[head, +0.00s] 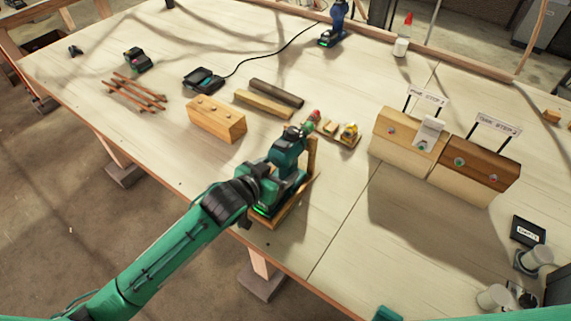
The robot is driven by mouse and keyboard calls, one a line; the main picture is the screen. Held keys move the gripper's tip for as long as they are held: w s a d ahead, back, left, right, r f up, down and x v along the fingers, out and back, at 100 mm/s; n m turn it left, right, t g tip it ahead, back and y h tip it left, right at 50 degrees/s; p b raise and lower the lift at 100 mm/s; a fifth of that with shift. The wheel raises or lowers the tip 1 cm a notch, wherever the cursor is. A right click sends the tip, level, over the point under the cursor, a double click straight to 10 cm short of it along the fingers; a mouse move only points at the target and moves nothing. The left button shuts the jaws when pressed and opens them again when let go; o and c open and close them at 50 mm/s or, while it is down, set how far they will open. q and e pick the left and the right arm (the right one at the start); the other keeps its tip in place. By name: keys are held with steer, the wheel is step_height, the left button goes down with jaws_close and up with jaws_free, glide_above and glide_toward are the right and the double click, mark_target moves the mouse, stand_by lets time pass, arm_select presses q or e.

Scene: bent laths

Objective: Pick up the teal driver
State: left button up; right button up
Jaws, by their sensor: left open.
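My left gripper (264,182) reaches in from the lower left and is at the driver's grip. It is open. The fingers are dark and partly lost against the driver, so I cannot tell whether they touch it.
A wood block (216,119) stands left of the driver, and a small tray of bits (335,130) lies behind it. Two labelled wooden blocks (398,138) stand to the right. A blue driver (333,32) stands at the back.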

arm_select(q)
steer(key=shift+x, duration=1.3)
arm_select(e)
steer(key=shift+r, duration=0.35)
arm_select(q)
steer(key=shift+c, duration=0.2)
steer(key=c, duration=1.4)
steer(key=shift+r, duration=0.15)
steer(key=shift+c, duration=0.2)
arm_select(e)
steer(key=shift+a, duration=0.2)
arm_select(q)
steer(key=shift+w+r, duration=0.1)
steer(key=shift+r, duration=0.05)
